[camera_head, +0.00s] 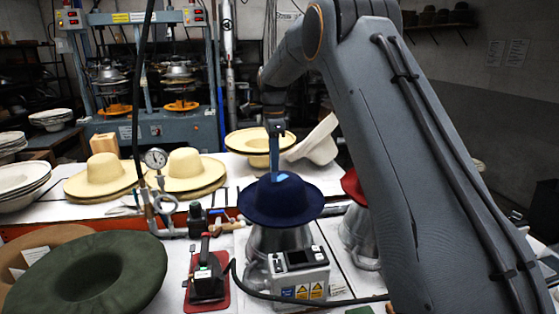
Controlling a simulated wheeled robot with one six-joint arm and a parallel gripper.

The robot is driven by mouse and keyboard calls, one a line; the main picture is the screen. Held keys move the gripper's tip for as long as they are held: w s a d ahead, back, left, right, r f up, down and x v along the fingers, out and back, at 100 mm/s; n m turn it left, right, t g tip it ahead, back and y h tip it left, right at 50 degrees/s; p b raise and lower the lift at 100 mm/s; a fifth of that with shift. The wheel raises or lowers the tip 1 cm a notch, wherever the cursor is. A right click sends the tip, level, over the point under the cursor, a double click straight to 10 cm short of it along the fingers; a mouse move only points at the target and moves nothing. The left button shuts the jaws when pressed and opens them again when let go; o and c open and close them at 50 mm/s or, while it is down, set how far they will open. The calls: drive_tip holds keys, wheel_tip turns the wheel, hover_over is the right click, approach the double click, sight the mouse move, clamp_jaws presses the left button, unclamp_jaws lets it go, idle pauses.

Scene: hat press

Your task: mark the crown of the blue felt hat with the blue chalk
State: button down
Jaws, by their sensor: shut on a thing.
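The blue felt hat (262,205) sits brim-down on a metal form (277,240) in the middle of the table. My gripper (276,160) comes down from above onto the top of the crown. It is shut on the blue chalk (281,177), a small bright blue piece at the crown. The chalk looks to be at or very close to the felt, but I cannot tell whether it touches. The fingers are small in this view, and any mark on the crown cannot be made out.
A red hat (353,187) on another metal form is partly behind my arm. A grey control box (299,268) stands before the blue hat. A red-based iron (207,280), a green hat (90,275) and a pressure gauge (155,158) are to the left. Straw hats (188,168) lie behind.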

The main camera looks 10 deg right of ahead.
drive_tip(key=shift+a+r, duration=0.2)
drive_tip(key=shift+r, duration=0.65)
drive_tip(key=shift+d+r, duration=0.15)
drive_tip(key=shift+r, duration=0.45)
drive_tip(key=shift+d+r, duration=0.15)
drive_tip(key=shift+r, duration=2.4)
